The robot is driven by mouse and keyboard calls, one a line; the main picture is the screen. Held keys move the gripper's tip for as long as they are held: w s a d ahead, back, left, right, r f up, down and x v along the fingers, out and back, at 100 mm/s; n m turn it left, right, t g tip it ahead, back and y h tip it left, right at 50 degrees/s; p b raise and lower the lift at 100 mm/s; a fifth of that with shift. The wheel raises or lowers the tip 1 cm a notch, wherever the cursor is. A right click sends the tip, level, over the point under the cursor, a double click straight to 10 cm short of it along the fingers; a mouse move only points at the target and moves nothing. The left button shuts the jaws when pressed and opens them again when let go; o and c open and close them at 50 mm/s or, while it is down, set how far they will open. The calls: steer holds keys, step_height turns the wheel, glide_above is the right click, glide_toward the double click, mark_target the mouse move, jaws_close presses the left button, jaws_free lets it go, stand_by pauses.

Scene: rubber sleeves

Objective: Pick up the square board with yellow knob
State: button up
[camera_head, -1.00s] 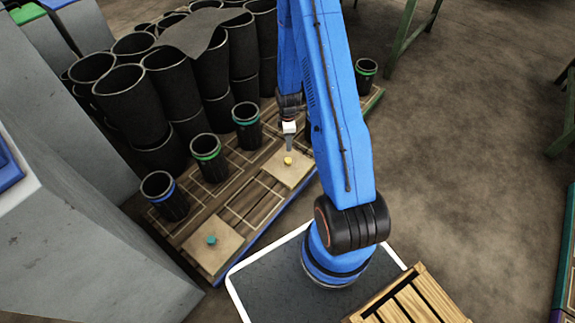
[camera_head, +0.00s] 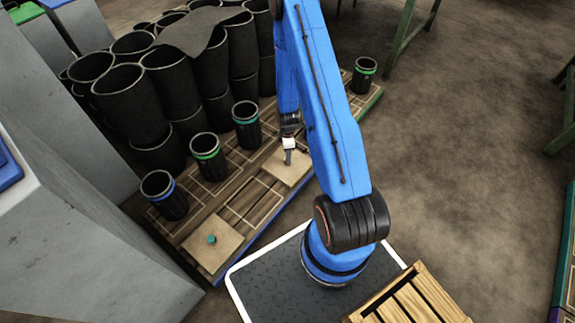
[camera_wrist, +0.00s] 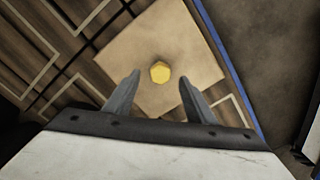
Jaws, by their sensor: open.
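The square board (camera_head: 283,167) with the yellow knob lies flat on the wooden pallet in the head view; my gripper hides the knob there. In the wrist view the pale board (camera_wrist: 196,42) fills the upper middle, and its yellow knob (camera_wrist: 160,72) shows near the board's centre. My gripper (camera_head: 288,160) is over the board. In the wrist view the two fingers of my gripper (camera_wrist: 158,82) are apart and empty, one on each side of the knob's line, with the knob just beyond or between their tips; the exact height gap is unclear.
A second square board (camera_head: 224,247) with a teal knob lies at the pallet's near left end. Black sleeves with blue (camera_head: 165,195), green (camera_head: 208,157) and teal (camera_head: 246,125) bands stand along the pallet. Tall black sleeves (camera_head: 135,105) crowd behind. A wooden crate (camera_head: 415,298) is at front right.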

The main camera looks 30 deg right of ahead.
steer(key=shift+f, duration=2.45)
jaws_close()
